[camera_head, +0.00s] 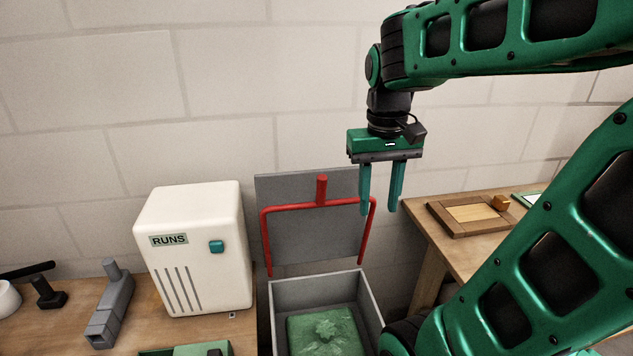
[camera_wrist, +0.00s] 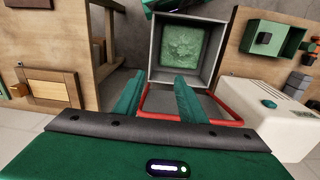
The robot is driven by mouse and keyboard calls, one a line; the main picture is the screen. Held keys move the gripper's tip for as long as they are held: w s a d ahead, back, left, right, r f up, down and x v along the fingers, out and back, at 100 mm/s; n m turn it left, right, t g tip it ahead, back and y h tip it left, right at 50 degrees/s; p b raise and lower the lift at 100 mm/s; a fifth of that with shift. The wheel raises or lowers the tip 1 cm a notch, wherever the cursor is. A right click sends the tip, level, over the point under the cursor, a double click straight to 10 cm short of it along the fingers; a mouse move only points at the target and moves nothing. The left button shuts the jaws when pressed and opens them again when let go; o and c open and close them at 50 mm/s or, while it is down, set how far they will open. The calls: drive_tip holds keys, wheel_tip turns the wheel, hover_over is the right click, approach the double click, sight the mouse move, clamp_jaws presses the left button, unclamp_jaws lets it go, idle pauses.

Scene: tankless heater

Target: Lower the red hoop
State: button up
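The red hoop (camera_head: 316,205) stands upright in front of a grey panel at the back of a grey open box (camera_head: 366,296). It is a U-shaped bar with a short red stub at its top middle. My gripper (camera_head: 379,212) points down, its teal fingers apart, near the hoop's upper right corner. The head view does not show clearly whether a finger touches the hoop. In the wrist view, my gripper (camera_wrist: 158,90) is open with nothing between its fingers, and the hoop (camera_wrist: 222,108) shows behind and beside them.
A green block with a raised relief (camera_head: 325,332) lies inside the box. A white unit labelled RUNS (camera_head: 195,250) stands left on a wooden bench. Grey and black parts lie further left. A wooden table with a framed board (camera_head: 470,214) stands right. A block wall is behind.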

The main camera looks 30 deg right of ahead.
drive_tip(key=w+a+r, duration=0.1)
drive_tip(key=w+r, duration=0.2)
drive_tip(key=w, duration=0.1)
drive_tip(key=w+a+r+n, duration=0.1)
drive_tip(key=w+a+r, duration=0.1)
drive_tip(key=w+r, duration=0.1)
drive_tip(key=w+a+r+n, duration=0.1)
drive_tip(key=w+r, duration=0.2)
drive_tip(key=w, duration=0.3)
drive_tip(key=shift+w+a, duration=0.1)
drive_tip(key=shift+a, duration=0.05)
drive_tip(key=shift+w+a+r+n, duration=0.15)
drive_tip(key=shift+w+a+n, duration=0.05)
drive_tip(key=shift+w+n, duration=0.1)
hover_over(321, 207)
wheel_tip(321, 207, down, 11)
drive_tip(key=shift+r, duration=0.2)
clamp_jaws()
